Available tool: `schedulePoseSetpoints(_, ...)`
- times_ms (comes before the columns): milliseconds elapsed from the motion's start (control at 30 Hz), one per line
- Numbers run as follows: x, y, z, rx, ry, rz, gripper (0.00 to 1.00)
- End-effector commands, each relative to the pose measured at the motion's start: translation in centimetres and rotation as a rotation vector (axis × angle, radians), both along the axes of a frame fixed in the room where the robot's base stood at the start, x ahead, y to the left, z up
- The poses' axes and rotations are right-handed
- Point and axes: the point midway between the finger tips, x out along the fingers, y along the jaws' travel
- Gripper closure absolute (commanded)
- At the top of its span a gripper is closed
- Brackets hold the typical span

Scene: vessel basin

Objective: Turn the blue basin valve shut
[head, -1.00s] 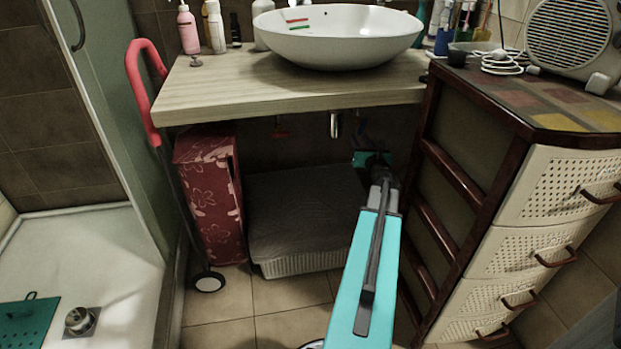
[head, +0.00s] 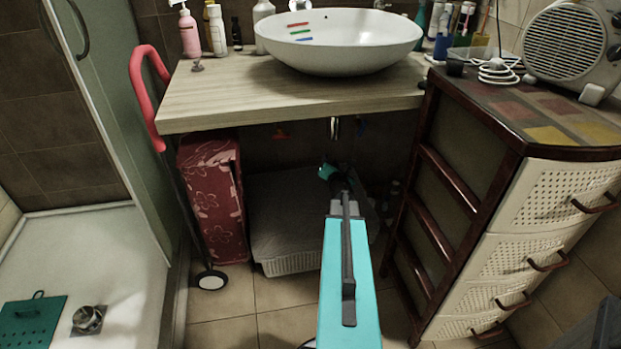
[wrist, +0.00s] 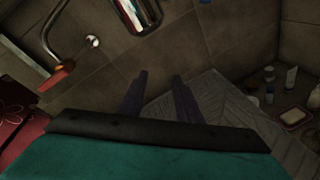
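The blue basin valve (head: 362,124) is a small dark-blue spot under the countertop in the head view, right of the chrome drain. A bit of blue (wrist: 205,2) shows at the top edge of the wrist view; the rest of it is cut off. How far the valve is turned cannot be told. My gripper (wrist: 159,76) is open and empty, its two dark fingers apart. In the head view my gripper (head: 328,171) is below and left of the blue valve, apart from it; its fingertips are hard to make out there.
A red valve (head: 280,132) hangs left of the chrome drain (head: 334,128); its orange-red handle also shows in the wrist view (wrist: 57,78). A red flowered box (head: 212,200) stands left, a drawer unit (head: 520,240) right. A grey ribbed basket (head: 285,225) is below.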

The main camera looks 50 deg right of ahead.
Motion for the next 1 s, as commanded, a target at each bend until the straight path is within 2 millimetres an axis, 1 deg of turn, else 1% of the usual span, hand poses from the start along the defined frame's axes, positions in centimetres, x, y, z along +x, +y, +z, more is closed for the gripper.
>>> schedulePoseSetpoints(33,0.3,0.6,-0.1,0.028,-0.007,-0.010,0.69)
schedulePoseSetpoints(267,1.2,3.1,-1.7,0.154,-0.041,-0.061,0.69)
schedulePoseSetpoints(600,2.1,6.7,-4.0,0.320,-0.073,-0.137,0.69)
schedulePoseSetpoints(800,2.2,8.1,-5.0,0.382,-0.086,-0.171,0.69)
schedulePoseSetpoints(1000,2.3,8.5,-5.4,0.403,-0.091,-0.182,0.69)
